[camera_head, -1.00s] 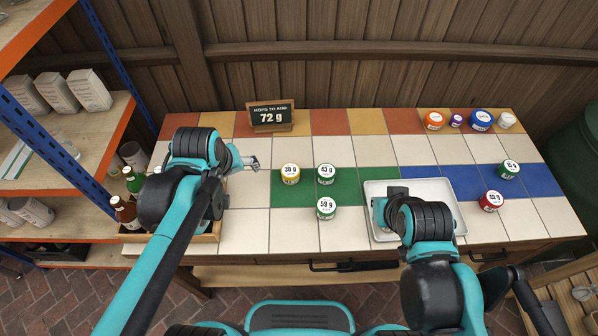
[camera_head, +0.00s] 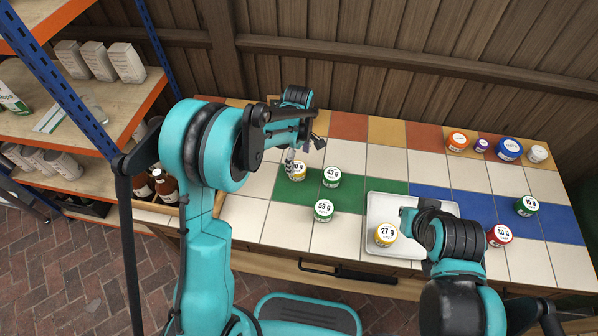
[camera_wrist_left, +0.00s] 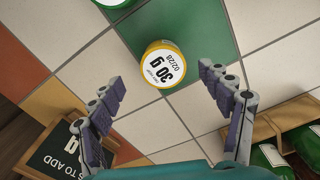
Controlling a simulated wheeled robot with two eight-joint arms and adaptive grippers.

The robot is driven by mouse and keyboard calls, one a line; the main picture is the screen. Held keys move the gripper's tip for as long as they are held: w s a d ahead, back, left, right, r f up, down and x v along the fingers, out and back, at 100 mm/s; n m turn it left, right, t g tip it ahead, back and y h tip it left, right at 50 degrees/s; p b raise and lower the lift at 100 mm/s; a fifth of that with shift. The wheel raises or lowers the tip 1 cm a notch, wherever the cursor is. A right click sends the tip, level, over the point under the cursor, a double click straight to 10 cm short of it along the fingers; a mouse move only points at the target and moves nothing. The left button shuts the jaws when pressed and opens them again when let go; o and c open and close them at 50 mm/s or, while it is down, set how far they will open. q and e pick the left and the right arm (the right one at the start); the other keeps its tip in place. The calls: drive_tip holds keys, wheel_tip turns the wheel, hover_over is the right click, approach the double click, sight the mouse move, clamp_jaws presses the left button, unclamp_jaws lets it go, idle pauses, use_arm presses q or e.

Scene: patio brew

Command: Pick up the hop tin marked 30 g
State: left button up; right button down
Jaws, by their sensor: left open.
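The hop tin marked 30 g (camera_head: 297,174) has a yellow band and a white lid. It stands upright on the tiles, partly hidden by my left gripper (camera_head: 304,152). In the left wrist view the 30 g tin (camera_wrist_left: 164,66) lies ahead of and between the fingers of my left gripper (camera_wrist_left: 168,88). That gripper is open, with nothing between its pads, and apart from the tin. My right arm (camera_head: 450,238) is over the right side of the white tray (camera_head: 385,200); its fingertips are hidden.
Green tins marked 43 g (camera_head: 331,177) and 59 g (camera_head: 323,210) stand close to the right. A yellow 27 g tin (camera_head: 386,235) sits in the tray. The sign (camera_wrist_left: 52,160) and a bottle crate (camera_wrist_left: 262,130) flank the open fingers in the wrist view.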

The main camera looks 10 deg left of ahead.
sight(297, 167)
use_arm(q)
drive_tip(key=f+b, duration=0.1)
drive_tip(key=f, duration=0.2)
drive_tip(key=f+b, duration=0.1)
drive_tip(key=f, duration=0.2)
drive_tip(key=shift+s+a+b, duration=0.1)
drive_tip(key=shift+a+b, duration=0.1)
drive_tip(key=shift+b, duration=0.1)
drive_tip(key=shift+r, duration=0.15)
drive_tip(key=c, duration=1.2)
